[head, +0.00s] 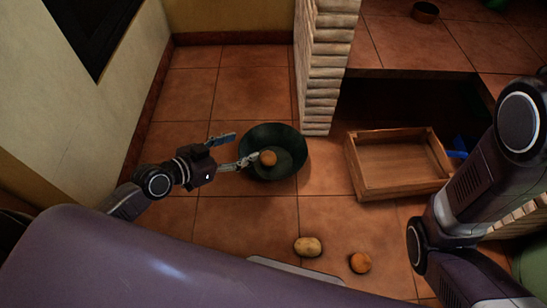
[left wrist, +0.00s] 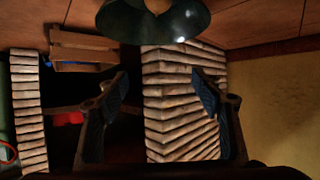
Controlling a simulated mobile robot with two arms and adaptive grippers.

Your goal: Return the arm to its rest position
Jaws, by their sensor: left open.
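My left gripper (head: 243,147) is open, its two fingers spread, at the left side of a dark green bowl (head: 294,140). One fingertip overlaps the bowl's left edge in the head view; I cannot tell if it touches. A round orange-brown fruit (head: 268,158) lies inside the bowl. In the left wrist view the open fingers (left wrist: 160,82) have nothing between them, and the bowl (left wrist: 187,22) shows at the top edge, partly cut off. My right arm shows at the right of the head view, but its gripper is out of frame.
A wooden crate (head: 362,175) sits right of the brick pillar (head: 328,65). A potato (head: 307,247) and an orange (head: 360,262) lie on the tiled floor (head: 235,235). A wall (head: 75,125) stands at left. A small brown bowl (head: 425,12) stands on the counter.

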